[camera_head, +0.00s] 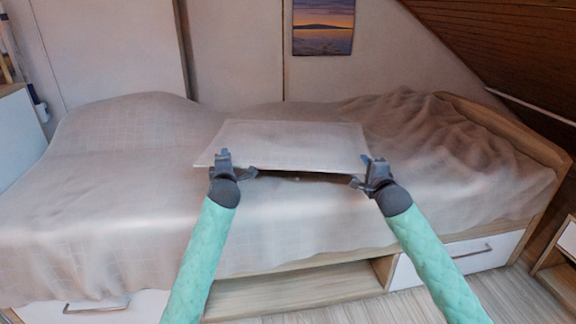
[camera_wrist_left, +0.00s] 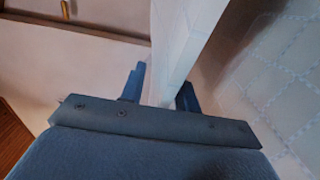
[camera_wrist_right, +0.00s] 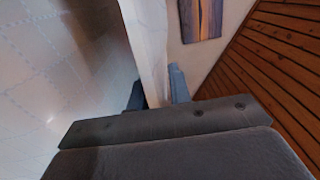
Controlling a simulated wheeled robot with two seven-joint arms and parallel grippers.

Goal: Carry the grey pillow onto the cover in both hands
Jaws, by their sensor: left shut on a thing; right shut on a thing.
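The grey pillow (camera_head: 290,145) is a flat, pale grey-beige slab in the middle of the head view, over the bed's cover (camera_head: 110,190). My left gripper (camera_head: 222,165) is shut on its near left edge, and my right gripper (camera_head: 370,172) is shut on its near right edge. The pillow edge runs between the fingers in the left wrist view (camera_wrist_left: 178,60) and in the right wrist view (camera_wrist_right: 148,45). A dark gap shows under the pillow's near edge. Whether its far edge touches the cover I cannot tell.
The cover is rumpled at the right, with a raised mound at the left. The wooden bed frame (camera_head: 515,130) has an open shelf (camera_head: 290,292) and white drawers (camera_head: 465,257) below. A sloped wooden ceiling (camera_head: 500,45) comes down at the right. A sunset picture (camera_head: 323,27) hangs behind.

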